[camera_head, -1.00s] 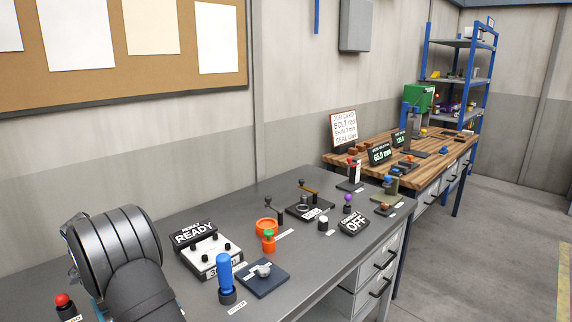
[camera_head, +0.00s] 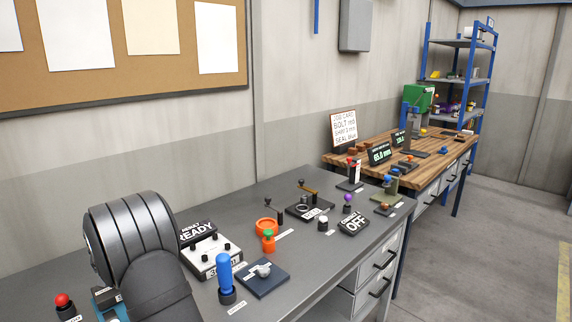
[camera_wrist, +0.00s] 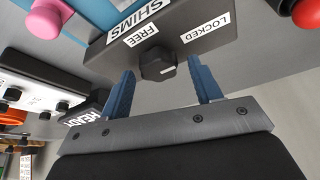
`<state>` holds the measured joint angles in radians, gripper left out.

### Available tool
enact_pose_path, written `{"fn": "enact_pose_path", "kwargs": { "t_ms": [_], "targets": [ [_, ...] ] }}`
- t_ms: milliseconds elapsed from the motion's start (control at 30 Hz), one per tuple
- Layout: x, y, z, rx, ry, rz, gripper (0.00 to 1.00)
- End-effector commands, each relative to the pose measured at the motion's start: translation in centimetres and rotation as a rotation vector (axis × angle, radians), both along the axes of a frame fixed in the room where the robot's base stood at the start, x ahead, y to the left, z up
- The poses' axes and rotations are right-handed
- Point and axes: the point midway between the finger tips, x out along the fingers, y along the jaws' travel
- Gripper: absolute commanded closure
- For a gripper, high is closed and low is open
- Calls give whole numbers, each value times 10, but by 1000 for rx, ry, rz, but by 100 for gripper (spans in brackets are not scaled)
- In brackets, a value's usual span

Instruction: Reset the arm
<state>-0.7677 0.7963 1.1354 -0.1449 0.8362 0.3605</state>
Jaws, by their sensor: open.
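My gripper (camera_wrist: 162,98) shows in the wrist view with its two blue fingers apart and nothing between them. Beyond the fingertips is a dark box labelled SHIMS (camera_wrist: 200,22), with a black knob (camera_wrist: 157,63) between FREE and LOCKED labels. I cannot tell how far the fingers are from the knob. In the head view a large dark part of my arm fills the lower left, and my gripper is hidden.
A wooden bench (camera_head: 430,150) stands farther back. The floor at right is clear.

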Motion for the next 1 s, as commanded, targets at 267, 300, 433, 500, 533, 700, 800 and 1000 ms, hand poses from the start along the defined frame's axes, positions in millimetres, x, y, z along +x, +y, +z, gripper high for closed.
{"fn": "enact_pose_path", "kwargs": {
  "t_ms": [267, 300, 433, 500, 533, 700, 800, 1000],
  "targets": [
    [1, -1, 0, 0, 0, 160, 42],
    [1, -1, 0, 0, 1, 183, 42],
    [1, -1, 0, 0, 1, 258, 42],
    [1, -1, 0, 0, 1, 297, 42],
    [1, -2, 0, 0, 0, 315, 42],
    [1, -2, 0, 0, 0, 409, 42],
    [1, -2, 0, -1, 1, 460, 42],
    [1, -2, 0, 0, -1, 526, 42]
  ]
}}
